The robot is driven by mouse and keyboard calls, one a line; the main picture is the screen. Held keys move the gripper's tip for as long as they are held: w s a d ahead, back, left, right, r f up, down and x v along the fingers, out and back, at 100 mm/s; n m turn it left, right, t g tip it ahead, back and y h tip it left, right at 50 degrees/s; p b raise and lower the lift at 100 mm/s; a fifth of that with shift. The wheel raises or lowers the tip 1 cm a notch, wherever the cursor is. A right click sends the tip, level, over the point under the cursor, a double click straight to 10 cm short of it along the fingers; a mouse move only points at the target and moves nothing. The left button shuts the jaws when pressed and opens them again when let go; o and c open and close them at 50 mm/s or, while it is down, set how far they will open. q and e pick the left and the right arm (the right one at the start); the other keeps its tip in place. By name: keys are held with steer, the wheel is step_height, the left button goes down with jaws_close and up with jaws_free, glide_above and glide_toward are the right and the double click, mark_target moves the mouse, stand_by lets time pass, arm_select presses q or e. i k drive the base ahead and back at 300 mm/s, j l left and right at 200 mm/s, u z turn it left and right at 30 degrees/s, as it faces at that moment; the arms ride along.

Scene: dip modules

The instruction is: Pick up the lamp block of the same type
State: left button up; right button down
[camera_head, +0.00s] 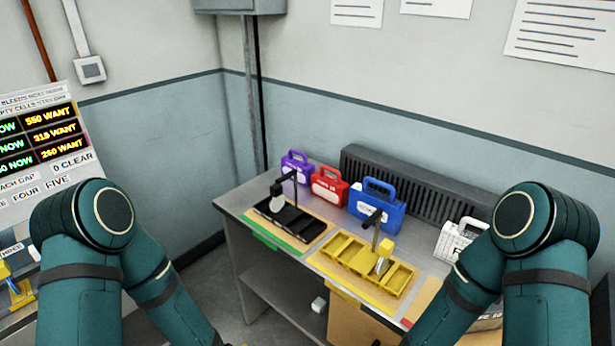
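No block can be surely told as the lamp block. Purple (295,167), red (328,187), blue (375,204) and white (456,243) cases with handles stand behind the trays. Both my arms run down out of the picture, and neither gripper shows.
The grey bench (232,206) stands against the wall, with a dark ribbed panel (415,190) behind it. A sign board (40,135) with lit numbers is at the left, above a partly seen yellow object (18,292).

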mark_target(334, 191)
steer(key=i+j, duration=0.25)
steer(key=j, duration=0.15)
steer(key=i+j, duration=0.5)
steer(key=j, duration=0.25)
steer(key=i+j+z, duration=0.15)
steer(key=z, duration=0.3)
steer(key=i+j+z, duration=0.1)
steer(key=j+z, duration=0.2)
steer(key=z, duration=0.2)
